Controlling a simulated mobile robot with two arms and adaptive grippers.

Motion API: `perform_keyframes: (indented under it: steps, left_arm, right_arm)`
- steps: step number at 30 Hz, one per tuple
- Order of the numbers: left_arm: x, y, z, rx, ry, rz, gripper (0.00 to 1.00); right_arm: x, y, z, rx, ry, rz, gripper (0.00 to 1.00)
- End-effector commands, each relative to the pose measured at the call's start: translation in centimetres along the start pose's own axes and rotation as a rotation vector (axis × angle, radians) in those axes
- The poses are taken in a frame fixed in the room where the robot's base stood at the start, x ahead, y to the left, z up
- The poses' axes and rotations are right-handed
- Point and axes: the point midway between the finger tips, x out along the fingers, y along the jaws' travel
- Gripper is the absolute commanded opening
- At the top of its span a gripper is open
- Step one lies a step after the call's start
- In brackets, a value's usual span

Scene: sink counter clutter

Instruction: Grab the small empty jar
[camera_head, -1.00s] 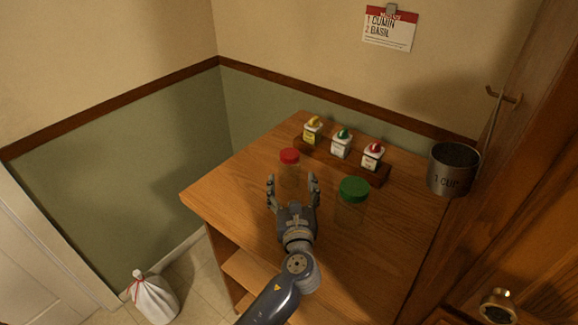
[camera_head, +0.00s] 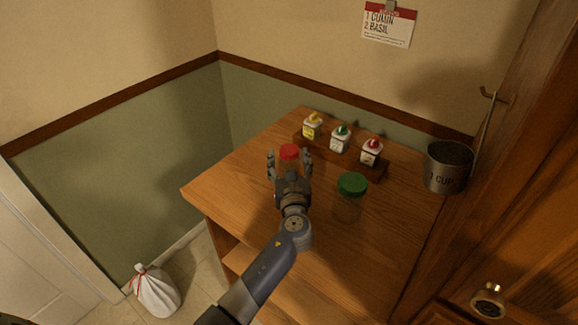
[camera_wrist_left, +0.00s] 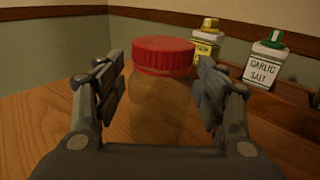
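The small clear jar with a red lid (camera_head: 289,152) stands upright on the wooden counter and looks empty. My left gripper (camera_head: 289,165) is around it, with one finger on each side. In the left wrist view the jar (camera_wrist_left: 163,95) stands between the open fingers of the left gripper (camera_wrist_left: 160,92). A narrow gap shows on the left side; contact on the right side is hard to tell. The jar's lower part is hidden by the gripper palm. A larger clear jar with a green lid (camera_head: 351,186) stands to the right. My right gripper is not in view.
Spice containers with yellow (camera_head: 312,126), green (camera_head: 340,138) and red (camera_head: 371,151) tops stand on a low wooden rack behind. A metal measuring cup (camera_head: 448,167) hangs at the right. The counter's left part (camera_head: 225,185) is clear.

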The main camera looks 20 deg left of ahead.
Motion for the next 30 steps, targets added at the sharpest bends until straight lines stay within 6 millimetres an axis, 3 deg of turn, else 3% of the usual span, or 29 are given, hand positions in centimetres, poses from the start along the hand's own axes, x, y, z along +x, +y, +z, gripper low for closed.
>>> perform_keyframes:
  steps: [1, 4, 5, 17, 25, 30]
  left_arm:
    - [0.0, 0.0, 0.0, 0.0, 0.0, 0.0, 0.44]
    - [0.0, 0.0, 0.0, 0.001, 0.0, 0.0, 0.22]
    - [0.0, 0.0, 0.0, 0.001, 0.0, 0.0, 0.2]
    - [0.0, 0.0, 0.5, 0.001, -0.001, 0.0, 0.2]
    - [0.0, 0.0, 4.2, -0.004, -0.006, 0.0, 0.2]
    - [-3.5, 1.6, 3.7, 0.001, 0.0, -0.001, 0.2]
  right_arm:
    - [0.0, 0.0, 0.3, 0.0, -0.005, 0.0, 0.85]
    - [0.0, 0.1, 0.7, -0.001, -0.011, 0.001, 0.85]
    - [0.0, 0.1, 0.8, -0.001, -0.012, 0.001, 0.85]
    - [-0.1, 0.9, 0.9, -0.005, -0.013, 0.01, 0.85]
    - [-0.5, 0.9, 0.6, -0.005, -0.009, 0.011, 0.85]
    - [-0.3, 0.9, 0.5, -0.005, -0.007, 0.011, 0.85]
